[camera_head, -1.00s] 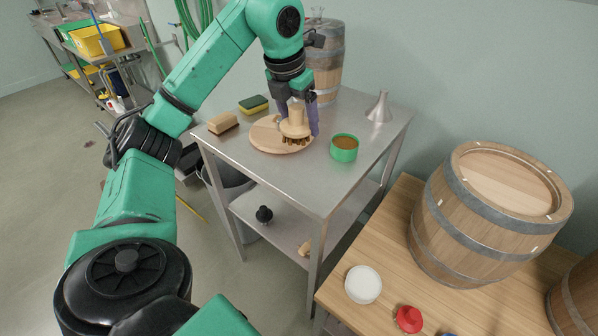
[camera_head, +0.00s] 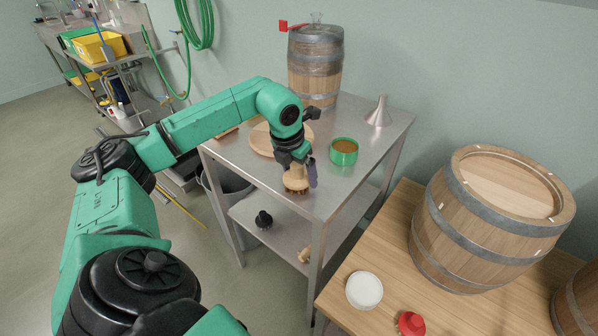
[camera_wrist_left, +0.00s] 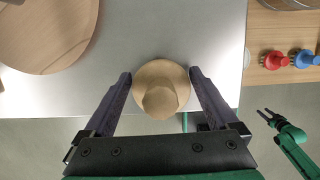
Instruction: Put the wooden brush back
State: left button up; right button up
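The wooden brush (camera_head: 296,181) has a round tan head with a knob handle and dark bristles. My left gripper (camera_head: 304,172) is around it, above the front part of the steel table (camera_head: 335,187).
A round wooden board (camera_head: 264,141), a green tin (camera_head: 344,152), a steel funnel (camera_head: 378,112) and a barrel (camera_head: 315,68) stand on the steel table. The wooden table (camera_head: 385,240) at right bears a large barrel (camera_head: 490,220), a white round item (camera_head: 364,290) and a red-topped brush (camera_head: 410,323).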

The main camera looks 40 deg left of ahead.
aim_at(291, 182)
pick_arm(q)
jog(key=shift+r, duration=0.15)
jog(key=shift+r, duration=0.25)
jog(key=v, duration=1.1)
jog(key=shift+r, duration=0.3)
jog(key=shift+s+f, duration=0.1)
jog(key=shift+s, duration=0.05)
